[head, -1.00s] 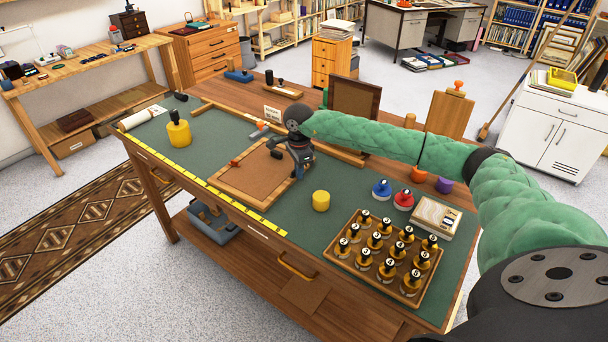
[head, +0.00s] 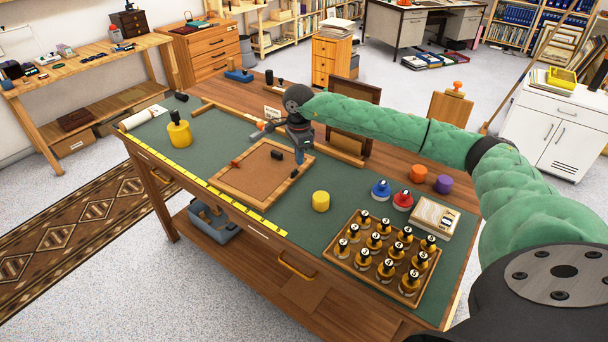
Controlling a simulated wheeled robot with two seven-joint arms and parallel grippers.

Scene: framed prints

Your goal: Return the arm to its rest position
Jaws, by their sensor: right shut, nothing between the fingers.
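My right arm reaches in from the right over the workbench. Its gripper (head: 300,160) hangs pointing down at the back right edge of a wooden frame with a brown board in it (head: 246,178). The gripper is shut with nothing held. It appears to be above the frame's corner; the exact gap is hard to tell. A small dark block (head: 276,155) and a small orange-red piece (head: 235,163) lie on the board. My left gripper is not in view.
An upright dark panel (head: 367,95) stands behind my forearm. The mat's front left is mostly clear.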

